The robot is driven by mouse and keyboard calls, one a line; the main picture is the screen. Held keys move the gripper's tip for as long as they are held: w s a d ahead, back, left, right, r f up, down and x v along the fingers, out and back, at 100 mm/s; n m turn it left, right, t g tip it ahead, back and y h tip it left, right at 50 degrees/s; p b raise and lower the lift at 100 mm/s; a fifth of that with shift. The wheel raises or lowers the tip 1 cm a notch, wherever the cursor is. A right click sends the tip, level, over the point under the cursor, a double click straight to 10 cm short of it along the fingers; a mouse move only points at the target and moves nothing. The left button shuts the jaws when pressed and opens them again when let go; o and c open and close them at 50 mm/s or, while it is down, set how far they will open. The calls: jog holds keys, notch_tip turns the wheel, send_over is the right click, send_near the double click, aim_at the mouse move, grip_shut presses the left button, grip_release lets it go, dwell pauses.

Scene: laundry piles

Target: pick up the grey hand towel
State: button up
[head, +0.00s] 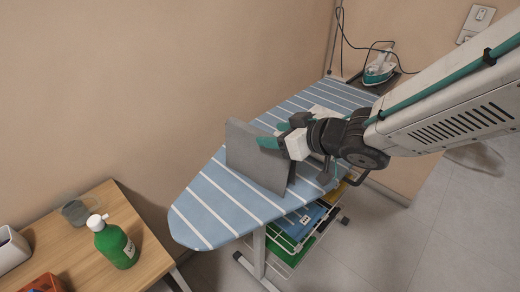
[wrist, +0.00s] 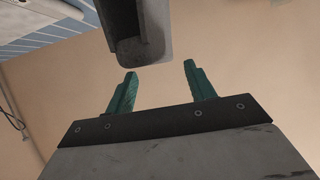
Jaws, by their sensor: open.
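A grey, flat slab-like piece (head: 258,158), which I take for the grey hand towel, stands upright on the striped ironing board (head: 205,205). In the wrist view the towel (wrist: 140,30) shows at the top as a grey body with a rounded edge. My gripper (head: 273,135) is by the towel's upper right side. In the wrist view its two teal fingers (wrist: 160,75) are apart, with nothing between them. The towel's edge appears beyond the fingertips, nearer the left finger. Whether a finger touches it I cannot tell.
An iron (head: 380,68) rests at the board's far end. A rack (head: 290,240) with several coloured folded pieces is below the board. A wooden table (head: 160,235) at left holds a green bottle (head: 115,243) and a grey cup (head: 75,211). A wall is behind the board.

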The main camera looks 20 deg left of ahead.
aim_at(262, 133)
jog(key=x, duration=0.4)
jog(key=shift+w+a+f, duration=0.15)
jog(key=shift+a+f, duration=0.05)
jog(key=shift+a, duration=0.1)
grip_shut()
jog(key=shift+r, duration=0.15)
